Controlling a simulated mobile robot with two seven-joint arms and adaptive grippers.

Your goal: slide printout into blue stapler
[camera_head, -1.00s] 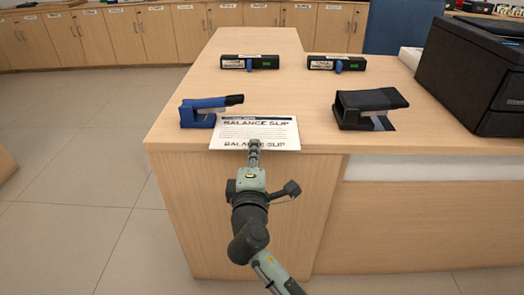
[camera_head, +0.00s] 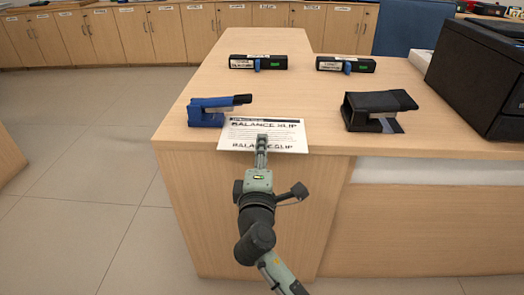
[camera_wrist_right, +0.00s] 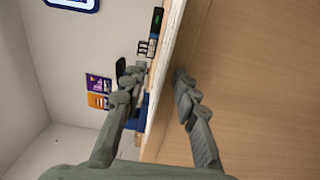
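The printout (camera_head: 290,140), a white sheet headed "BALANCE SLIP", lies flat at the counter's front edge. The blue stapler (camera_head: 208,114) stands just left of it, its dark-tipped arm pointing right over the sheet's back left corner; I cannot tell whether they touch. My right gripper (camera_head: 262,142) reaches from the front, its fingertips overlapping the middle of the sheet's front part. In the right wrist view its two fingers are apart (camera_wrist_right: 158,85), one on either side of the counter-edge line; the sheet is hard to make out there. My left gripper is not in view.
A black stapler (camera_head: 374,108) stands to the right on the counter (camera_head: 310,95). Two dark labelled devices, one at left (camera_head: 258,62) and one at right (camera_head: 345,65), lie farther back. A large black machine (camera_head: 485,75) fills the right side. The middle of the counter is clear.

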